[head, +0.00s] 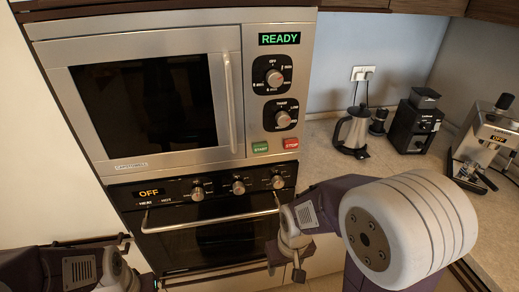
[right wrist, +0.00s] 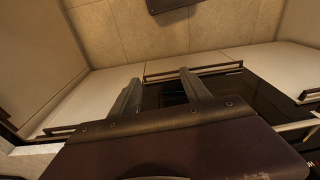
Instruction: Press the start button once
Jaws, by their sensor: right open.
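The green START button (head: 260,147) is at the lower left of the control panel of the upper oven (head: 133,166), with nothing touching it. The panel's display (head: 279,39) reads READY in green. My right gripper (head: 298,268) is below and to the right of the button, in front of the lower oven's right side, apart from the panel. In the right wrist view my right gripper (right wrist: 160,92) has its two fingers spread, with nothing between them. My left arm enters at the bottom left; its fingers do not show.
A red STOP button (head: 291,143) is right beside START. Two knobs sit above. The lower oven (head: 218,236) has a protruding handle (head: 200,222) and an OFF display. A kettle (head: 353,130), grinder (head: 414,122) and coffee machine (head: 484,143) stand on the right counter.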

